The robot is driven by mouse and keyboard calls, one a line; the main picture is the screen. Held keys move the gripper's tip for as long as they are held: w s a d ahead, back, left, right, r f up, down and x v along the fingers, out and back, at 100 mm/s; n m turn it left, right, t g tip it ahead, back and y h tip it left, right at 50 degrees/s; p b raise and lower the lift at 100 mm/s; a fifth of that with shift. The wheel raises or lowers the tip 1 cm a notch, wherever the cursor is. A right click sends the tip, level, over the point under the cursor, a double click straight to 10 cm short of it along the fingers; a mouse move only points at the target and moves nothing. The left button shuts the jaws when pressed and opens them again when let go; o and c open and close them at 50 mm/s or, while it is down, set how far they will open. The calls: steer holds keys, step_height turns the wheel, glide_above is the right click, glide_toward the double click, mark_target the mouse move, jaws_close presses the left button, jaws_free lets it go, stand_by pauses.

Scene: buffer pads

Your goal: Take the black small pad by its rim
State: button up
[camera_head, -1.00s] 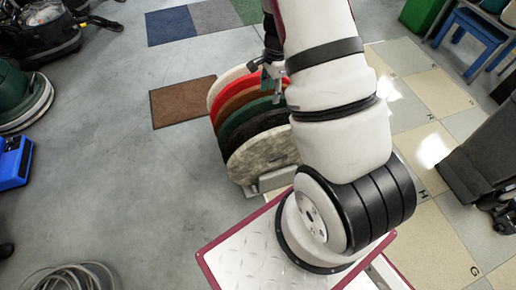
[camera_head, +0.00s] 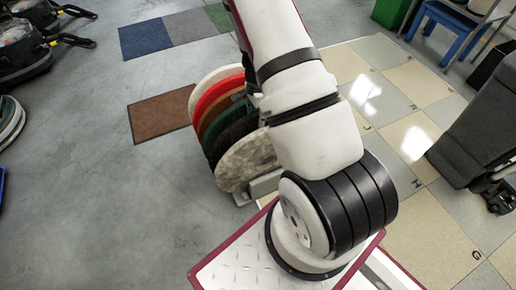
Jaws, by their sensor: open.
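The black pad (camera_head: 231,138) stands on edge in a row of round pads. It sits between the green pad (camera_head: 217,127) and the mottled grey-white pad (camera_head: 246,162) in front. Only a thin dark band of its left and upper rim shows; the grey-white pad covers most of it. My gripper (camera_head: 252,90) is at the upper right of the row, mostly hidden behind my white arm. Its fingertips are not clear, and I cannot tell whether it touches a pad. I see nothing held.
Behind the green pad stand a brown pad (camera_head: 214,108), a red pad (camera_head: 207,93) and a whitish pad (camera_head: 199,80). A metal rack (camera_head: 265,184) holds the row. A brown mat (camera_head: 160,117) lies left on open grey floor. A dark grey chair-like object (camera_head: 480,130) stands right.

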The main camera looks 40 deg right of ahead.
step_height(320, 180, down, 5)
steer(key=shift+d+r+b, duration=0.1)
steer(key=shift+r+b, duration=0.1)
steer(key=shift+b, duration=0.95)
jaws_close()
